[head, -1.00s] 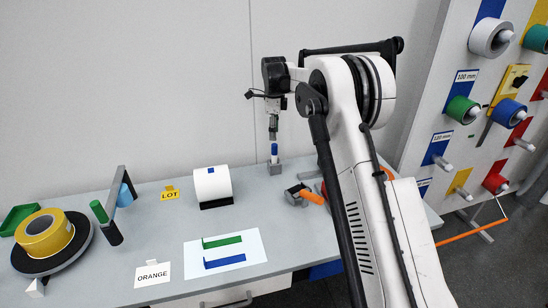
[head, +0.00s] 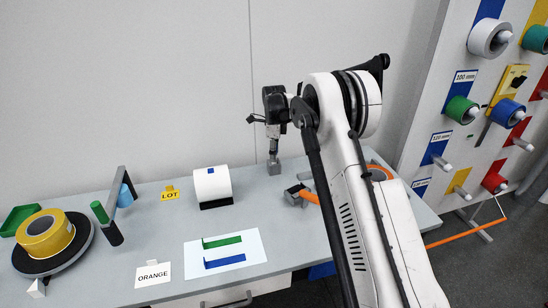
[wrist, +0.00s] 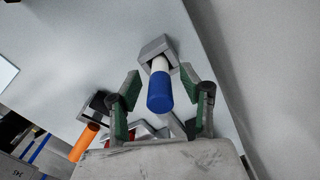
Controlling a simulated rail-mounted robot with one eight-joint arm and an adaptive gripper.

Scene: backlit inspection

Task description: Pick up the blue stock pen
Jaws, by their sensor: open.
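The blue stock pen (wrist: 160,92) has a blue cap and a white body. It stands in a small grey holder block (wrist: 157,47), which also shows on the bench in the head view (head: 274,169). My gripper (wrist: 160,80) is open, with its green-padded fingers to either side of the pen in the wrist view. I cannot tell whether either finger touches it. In the head view my gripper (head: 274,154) points down just above the holder and hides the pen.
A grey tool with an orange handle (head: 309,198) lies close by at the right. A white roll (head: 212,184) stands to the left of the holder.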

